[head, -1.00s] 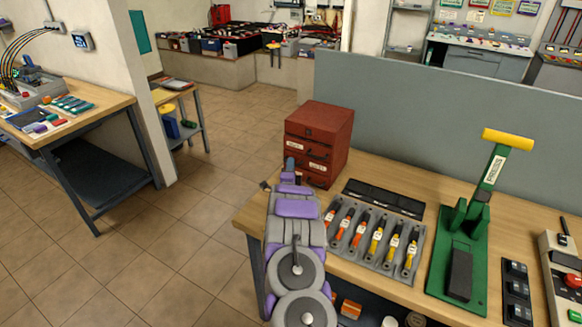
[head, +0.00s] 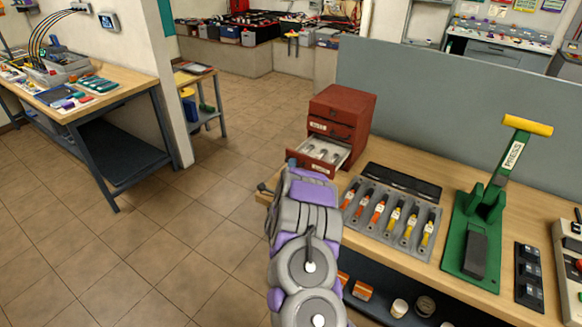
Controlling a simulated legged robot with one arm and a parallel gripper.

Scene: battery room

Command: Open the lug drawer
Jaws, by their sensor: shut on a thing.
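The red drawer cabinet (head: 345,104) stands at the left end of the workbench, with labels on its drawer fronts. Its bottom drawer, the lug drawer (head: 318,168), is pulled out toward my arm. Small pale metal pieces lie in its divided tray. My gripper (head: 291,164) is at the left side of this drawer's front, shut on its handle. My own purple and grey arm hides most of the fingers and the handle. The drawers above are closed.
A grey tray (head: 368,238) with several orange- and yellow-handled tools lies right of my arm. A green press (head: 479,235) with a yellow handle stands further right. A grey panel (head: 450,110) backs the bench. The tiled floor (head: 190,245) to the left is clear.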

